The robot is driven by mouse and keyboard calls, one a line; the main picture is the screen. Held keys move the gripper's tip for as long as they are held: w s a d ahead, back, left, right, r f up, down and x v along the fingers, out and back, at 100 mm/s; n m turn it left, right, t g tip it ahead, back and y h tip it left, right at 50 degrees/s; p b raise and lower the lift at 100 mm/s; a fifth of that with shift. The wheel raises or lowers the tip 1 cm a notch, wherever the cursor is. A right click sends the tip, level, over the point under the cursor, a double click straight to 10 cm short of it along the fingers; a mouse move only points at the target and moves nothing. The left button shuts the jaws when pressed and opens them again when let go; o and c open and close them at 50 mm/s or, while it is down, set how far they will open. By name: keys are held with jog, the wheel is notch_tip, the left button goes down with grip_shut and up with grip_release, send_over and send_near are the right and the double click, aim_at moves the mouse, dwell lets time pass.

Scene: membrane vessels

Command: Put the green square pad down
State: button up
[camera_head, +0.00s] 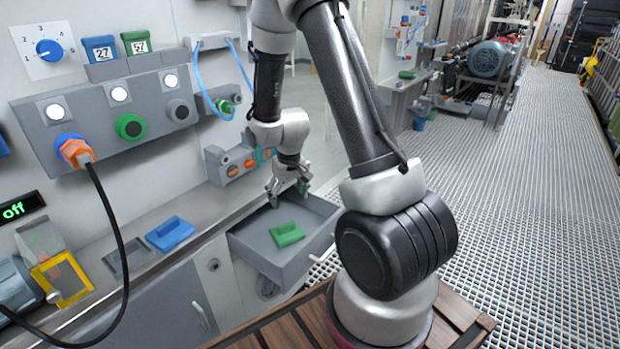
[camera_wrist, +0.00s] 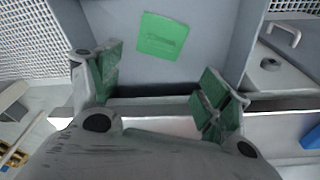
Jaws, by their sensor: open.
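The green square pad (camera_head: 286,234) lies flat on the floor of an open grey drawer (camera_head: 262,262), with a raised handle across its top. It also shows in the wrist view (camera_wrist: 163,35), near the top centre and apart from the fingers. My gripper (camera_head: 288,190) is above the back part of the drawer, pointing down. Its fingers are spread wide with nothing between them, as the wrist view also shows (camera_wrist: 165,88). The finger faces are green.
A blue pad (camera_head: 170,233) lies on the grey counter left of the drawer, next to an empty square recess (camera_head: 130,258). A yellow-framed piece (camera_head: 62,279) and a black cable (camera_head: 113,225) are farther left. Another green pad (camera_head: 407,75) lies on a far ledge.

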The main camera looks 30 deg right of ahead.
jog(key=s+r+t, duration=0.1)
jog(key=s+r, duration=0.6)
jog(key=r, duration=0.6)
jog(key=s+r+t, duration=0.1)
jog(key=s+r, duration=0.5)
jog(key=r, duration=0.6)
jog(key=s+r, duration=0.5)
jog(key=s, duration=0.6)
jog(key=shift+s+a+n, duration=0.2)
jog(key=shift+s+n, duration=0.1)
jog(key=shift+s, duration=0.05)
